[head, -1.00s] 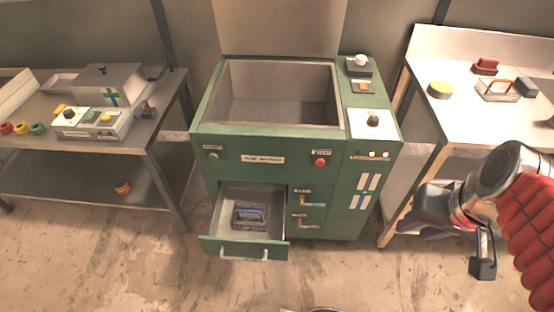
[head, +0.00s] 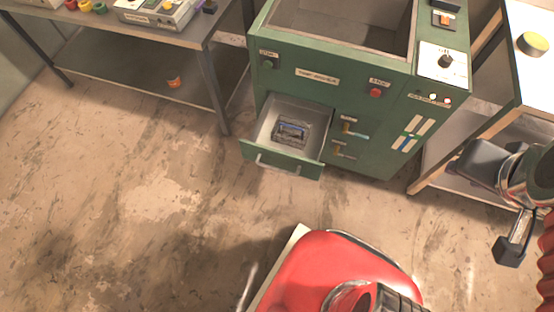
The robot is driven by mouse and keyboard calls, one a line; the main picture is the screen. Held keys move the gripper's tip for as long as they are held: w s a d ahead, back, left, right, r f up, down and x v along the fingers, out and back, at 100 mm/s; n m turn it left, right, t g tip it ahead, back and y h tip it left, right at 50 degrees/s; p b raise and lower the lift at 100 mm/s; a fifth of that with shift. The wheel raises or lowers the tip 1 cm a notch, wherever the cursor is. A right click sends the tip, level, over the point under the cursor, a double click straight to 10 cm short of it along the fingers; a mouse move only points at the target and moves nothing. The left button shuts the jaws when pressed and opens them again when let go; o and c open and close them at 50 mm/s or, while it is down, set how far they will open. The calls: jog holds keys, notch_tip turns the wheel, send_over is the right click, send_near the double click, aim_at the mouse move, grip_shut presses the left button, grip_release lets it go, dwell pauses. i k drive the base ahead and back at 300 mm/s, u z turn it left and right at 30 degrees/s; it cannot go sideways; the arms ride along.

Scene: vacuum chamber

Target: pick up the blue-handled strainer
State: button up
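The green cabinet (head: 343,83) has an open-topped basin, knobs and small levers. A metal table (head: 150,70) stands left with an orange cup (head: 173,82) on its lower shelf. A white-topped table (head: 527,75) stands right. The floor before the drawer is clear.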

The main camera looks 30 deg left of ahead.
aim_at(300, 137)
jog(key=u, duration=0.95)
jog(key=k, duration=0.7)
jog(key=u, duration=0.55)
jog(key=i, duration=0.5)
jog(key=z, duration=0.05)
